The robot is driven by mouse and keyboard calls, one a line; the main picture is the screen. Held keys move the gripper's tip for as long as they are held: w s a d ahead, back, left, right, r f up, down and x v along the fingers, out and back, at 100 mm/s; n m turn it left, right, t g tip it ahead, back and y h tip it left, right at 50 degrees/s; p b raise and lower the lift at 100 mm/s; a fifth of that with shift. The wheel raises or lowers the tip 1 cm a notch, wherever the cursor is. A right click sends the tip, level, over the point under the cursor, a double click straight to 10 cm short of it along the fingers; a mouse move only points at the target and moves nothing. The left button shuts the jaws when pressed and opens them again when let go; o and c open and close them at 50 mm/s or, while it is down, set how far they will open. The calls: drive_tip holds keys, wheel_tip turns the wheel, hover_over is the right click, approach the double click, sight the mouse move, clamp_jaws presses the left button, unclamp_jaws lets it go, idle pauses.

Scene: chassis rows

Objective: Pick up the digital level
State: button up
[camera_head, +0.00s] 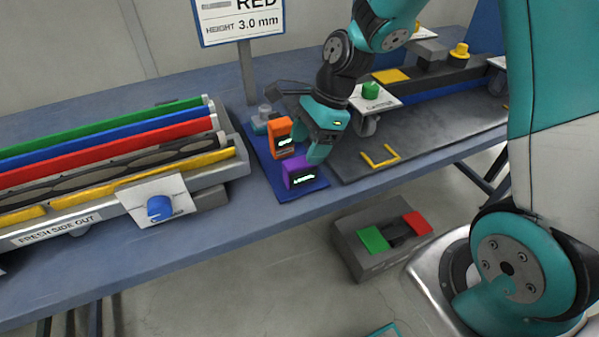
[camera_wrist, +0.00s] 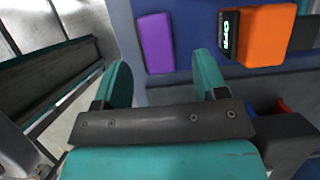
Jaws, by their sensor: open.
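A purple block with a lit display (camera_head: 299,174) stands on a blue mat (camera_head: 262,160) near the table's front edge. An orange device with a lit display (camera_head: 281,138) stands behind it on the same mat. I cannot tell for sure from the frames which is the digital level. My gripper (camera_head: 309,146) is open and empty above the mat, close to both. In the wrist view, the purple block (camera_wrist: 155,43) lies beyond the gap between my fingertips (camera_wrist: 164,72). The orange device (camera_wrist: 264,35) is to the right, outside the fingers.
A rack of coloured strips (camera_head: 110,140) with a blue knob (camera_head: 159,208) fills the left. A sign post (camera_head: 247,72) stands behind the mat. A dark board (camera_head: 430,128) with a caster and a green knob lies right. A grey box with green and red pads (camera_head: 352,250) is below.

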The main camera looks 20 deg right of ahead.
sight(300, 161)
drive_tip(key=shift+x, duration=3.55)
drive_tip(key=shift+s, duration=0.15)
drive_tip(key=c, duration=1.1)
drive_tip(key=shift+r, duration=0.15)
